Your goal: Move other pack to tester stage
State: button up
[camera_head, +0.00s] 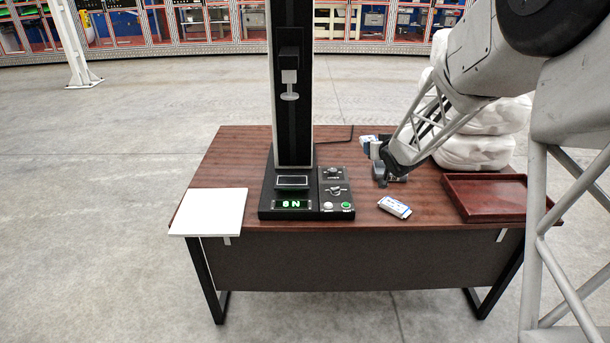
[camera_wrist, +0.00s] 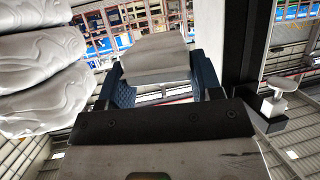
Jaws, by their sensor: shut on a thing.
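A white and blue pack (camera_head: 395,206) lies on the table in front of my gripper, left of the red tray. My gripper (camera_head: 374,148) is above the table, right of the tester column. In the wrist view, its two dark blue fingers (camera_wrist: 158,78) are shut on a pale grey-white pack (camera_wrist: 153,55). A white end of this held pack (camera_head: 366,141) shows in the head view. The black tester (camera_head: 293,100) stands at the table's middle with a white round-ended probe (camera_head: 290,88) above its small stage (camera_head: 292,182). The stage looks empty.
A dark red tray (camera_head: 485,211) sits at the right of the table (camera_head: 235,160). A white board (camera_head: 209,211) lies at the left edge. The tester's control panel (camera_head: 336,190) has buttons and a green display (camera_head: 291,204). White sacks (camera_head: 475,153) are piled behind the table's right side.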

jog(key=s+a+f+y, duration=0.1)
jog(key=s+a+f, duration=0.1)
jog(key=a+f, duration=0.2)
jog(key=s+a+f+n, duration=0.1)
jog(key=s+a+f, duration=0.2)
jog(key=a, duration=0.8)
jog(key=s+a+f+n+y, duration=0.1)
jog(key=s+a+f, duration=0.2)
jog(key=a+f, duration=0.2)
jog(key=shift+a+f+g+y, duration=0.3)
jog(key=shift+a+g, duration=0.1)
jog(key=shift+a, duration=0.85)
jog(key=shift+w, duration=0.1)
send_over(296, 186)
jog(key=shift+f, duration=0.7)
jog(key=shift+f, duration=0.1)
jog(key=shift+f, duration=1.7)
jog(key=shift+f, duration=0.15)
